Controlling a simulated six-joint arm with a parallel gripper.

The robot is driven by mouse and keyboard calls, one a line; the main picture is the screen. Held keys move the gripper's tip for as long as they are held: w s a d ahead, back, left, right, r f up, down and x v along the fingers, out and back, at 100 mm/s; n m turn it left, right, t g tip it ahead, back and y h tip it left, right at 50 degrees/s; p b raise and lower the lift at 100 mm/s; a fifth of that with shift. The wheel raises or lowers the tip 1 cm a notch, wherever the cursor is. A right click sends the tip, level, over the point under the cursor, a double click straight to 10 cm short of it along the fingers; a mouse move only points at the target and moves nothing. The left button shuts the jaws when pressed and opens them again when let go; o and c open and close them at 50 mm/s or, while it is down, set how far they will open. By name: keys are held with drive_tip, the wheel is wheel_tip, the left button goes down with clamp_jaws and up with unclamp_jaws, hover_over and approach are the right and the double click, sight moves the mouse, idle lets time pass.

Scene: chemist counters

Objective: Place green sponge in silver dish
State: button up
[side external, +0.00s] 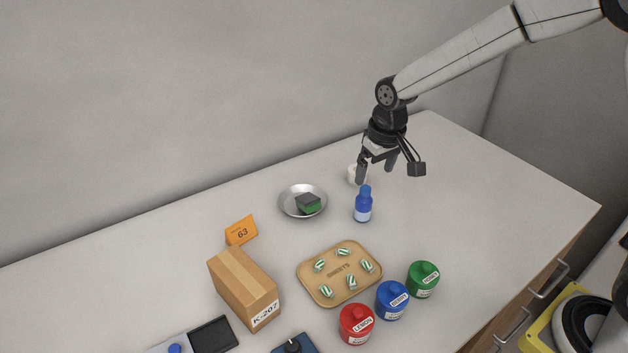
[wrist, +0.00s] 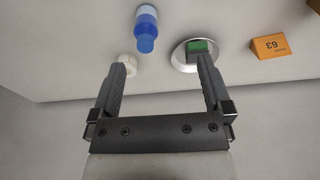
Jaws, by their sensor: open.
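The green sponge (side external: 309,205), with a dark grey layer on top, lies inside the round silver dish (side external: 287,204) on the counter. In the wrist view the sponge (wrist: 201,46) sits in the dish (wrist: 180,62), partly hidden behind my right-hand finger. My gripper (side external: 376,172) is open and empty. It hangs above the counter, to the right of the dish and behind the blue bottle. In the wrist view my gripper's fingertips (wrist: 163,62) are spread apart with nothing between them.
A blue bottle (side external: 363,207) and a small white object (side external: 353,175) stand near my gripper. An orange 63 sign (side external: 241,231), cardboard box (side external: 243,287), sweets tray (side external: 375,278) and red (side external: 356,325), blue (side external: 391,301) and green (side external: 423,280) jars stand in front. The right counter is clear.

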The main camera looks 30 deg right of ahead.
drive_tip(key=s+d+f, duration=0.1)
drive_tip(key=s+d, duration=0.1)
drive_tip(key=s, duration=0.6)
drive_tip(key=s+d+f+t, duration=0.1)
drive_tip(key=s, duration=0.8)
drive_tip(key=shift+d, duration=0.35)
drive_tip(key=shift+f, duration=0.1)
drive_tip(key=c, duration=0.3)
drive_tip(key=shift+c, duration=0.2)
drive_tip(key=shift+w, duration=0.1)
